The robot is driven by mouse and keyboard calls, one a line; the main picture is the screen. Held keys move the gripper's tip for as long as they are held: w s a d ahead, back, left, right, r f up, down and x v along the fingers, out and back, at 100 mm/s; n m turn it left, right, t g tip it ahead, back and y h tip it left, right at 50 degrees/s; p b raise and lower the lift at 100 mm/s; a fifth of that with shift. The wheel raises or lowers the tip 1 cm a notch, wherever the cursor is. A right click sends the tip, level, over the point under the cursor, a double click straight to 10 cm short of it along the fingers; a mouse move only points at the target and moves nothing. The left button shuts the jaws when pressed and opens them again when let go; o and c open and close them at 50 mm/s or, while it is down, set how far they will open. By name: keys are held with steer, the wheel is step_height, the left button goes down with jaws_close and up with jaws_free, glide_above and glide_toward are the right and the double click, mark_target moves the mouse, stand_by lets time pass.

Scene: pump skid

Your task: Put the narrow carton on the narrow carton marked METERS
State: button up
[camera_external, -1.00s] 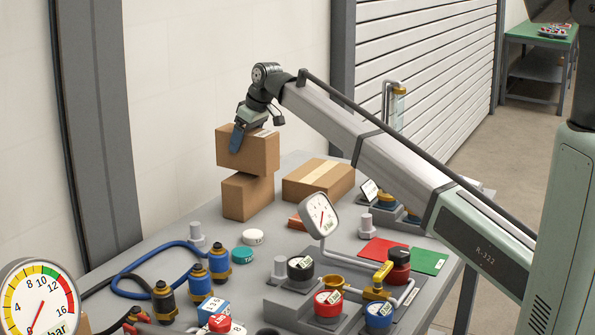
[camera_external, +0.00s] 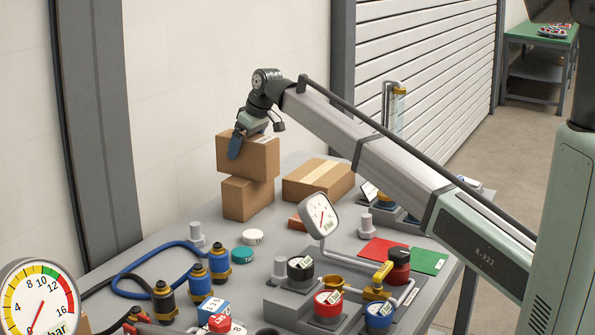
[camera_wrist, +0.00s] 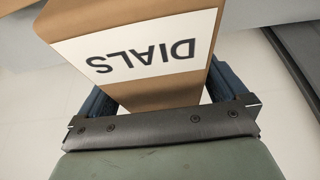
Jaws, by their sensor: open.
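The upper narrow carton (camera_external: 255,159), plain brown, sits on the lower narrow carton (camera_external: 247,199), turned slightly and overhanging it a little. In the wrist view the upper carton (camera_wrist: 195,88) has a white label reading DIALS. No marking on the lower carton shows, so I cannot confirm METERS. My gripper (camera_external: 246,147) is at the top of the upper carton, with one blue finger in front of its side face. In the wrist view my gripper (camera_wrist: 160,92) is open, with its fingers on either side of the carton. The far finger is hidden in the external view.
A wider taped carton (camera_external: 318,179) lies right of the stack. A gauge (camera_external: 319,214), red mat (camera_external: 383,250), green mat (camera_external: 429,261), and a blue hose (camera_external: 125,281) with fittings occupy the nearer bench. The wall is close behind the stack.

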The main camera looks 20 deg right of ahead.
steer(key=v, duration=1.2)
steer(key=shift+r, duration=0.15)
